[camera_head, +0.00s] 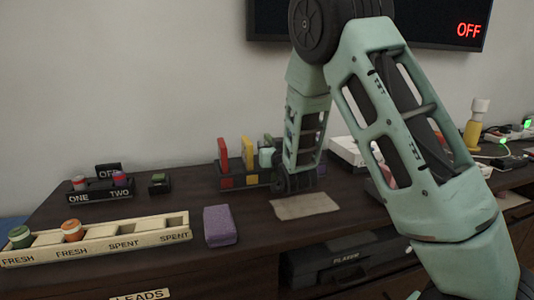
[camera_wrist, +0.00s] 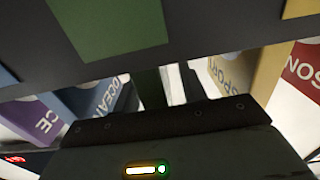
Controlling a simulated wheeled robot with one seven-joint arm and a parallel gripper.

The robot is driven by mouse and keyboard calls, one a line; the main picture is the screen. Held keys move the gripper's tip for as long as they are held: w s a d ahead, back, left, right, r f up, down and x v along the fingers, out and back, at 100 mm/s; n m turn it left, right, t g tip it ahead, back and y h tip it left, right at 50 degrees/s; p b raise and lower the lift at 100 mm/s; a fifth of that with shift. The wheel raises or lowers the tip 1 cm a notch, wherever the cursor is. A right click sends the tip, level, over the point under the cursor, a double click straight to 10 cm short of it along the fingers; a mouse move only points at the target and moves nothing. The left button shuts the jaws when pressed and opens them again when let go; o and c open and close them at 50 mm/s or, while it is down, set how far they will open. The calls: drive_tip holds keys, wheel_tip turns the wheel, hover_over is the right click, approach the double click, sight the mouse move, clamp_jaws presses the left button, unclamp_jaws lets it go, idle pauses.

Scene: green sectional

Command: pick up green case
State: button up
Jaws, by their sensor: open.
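The green case (camera_head: 267,143) stands upright in a dark rack (camera_head: 238,183) in the head view, to the right of a yellow case (camera_head: 248,154) and a red case (camera_head: 224,155). My gripper (camera_head: 292,182) is low at the right end of the rack, close to it, and its fingers are hard to make out. It is open. In the wrist view, the rack's green colour patch (camera_wrist: 110,25) is near the top centre. Below it is a dark, narrow gap between the blue OCEAN case (camera_wrist: 100,98) and the yellow SPORT case (camera_wrist: 240,75). The green case is not clear there.
A purple block (camera_head: 220,226) and a long wooden tray (camera_head: 100,240) with two small jars are to the left. A beige mat (camera_head: 304,206) lies in front of my arm. A white box (camera_head: 348,151) is behind my arm. Bare desk lies between the block and the mat.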

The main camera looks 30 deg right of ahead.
clamp_jaws()
wheel_tip(320, 180, up, 10)
drive_tip(key=shift+r+p, duration=0.1)
drive_tip(key=shift+p, duration=1.05)
drive_tip(key=shift+s, duration=0.15)
